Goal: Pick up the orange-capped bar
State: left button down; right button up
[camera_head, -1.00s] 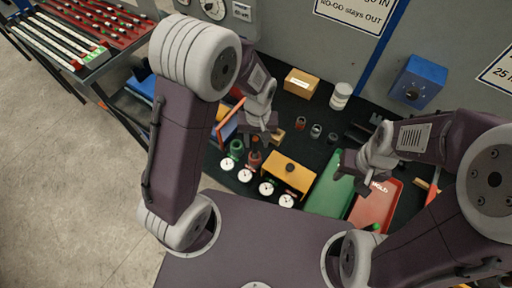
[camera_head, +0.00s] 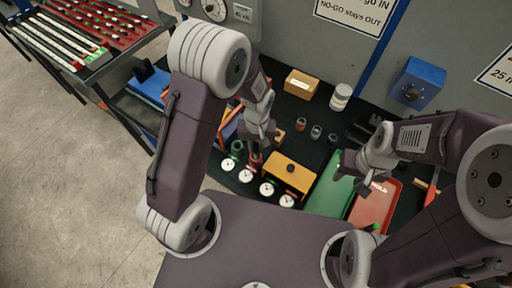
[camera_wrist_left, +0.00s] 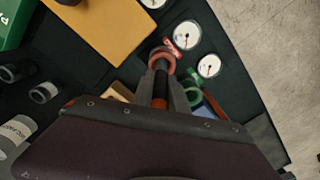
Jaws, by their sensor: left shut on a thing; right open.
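My left gripper (camera_head: 257,142) is low over the row of dial gauges in the head view. In the left wrist view its fingers (camera_wrist_left: 161,92) are shut on a dark bar with an orange-red end (camera_wrist_left: 160,104), the orange-capped bar. A red ring (camera_wrist_left: 162,58) shows around or just beyond the bar's far end; I cannot tell whether the bar is inside it. In the head view the bar is mostly hidden by the gripper. My right gripper (camera_head: 352,163) is open and empty above the green tray (camera_head: 330,192).
White dial gauges (camera_head: 247,175) stand along the bench's front edge, with a green ring (camera_wrist_left: 192,92) beside the bar. A yellow box (camera_head: 290,173), a red tray (camera_head: 376,203) and several small cylinders (camera_head: 315,131) are close by. A cardboard box (camera_head: 301,84) is at the back.

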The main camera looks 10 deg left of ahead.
pick_arm(q)
notch_tip(320, 180, up, 4)
jog(key=shift+w+r+b, duration=0.1)
jog(key=shift+b, duration=0.2)
jog(key=s+d+r+b, duration=0.1)
jog(key=s+d+r, duration=0.5)
jog(key=d, duration=0.3)
jog(key=shift+s+d+r, duration=0.2)
jog(key=shift+s+r, duration=0.15)
jog(key=shift+s, duration=0.25)
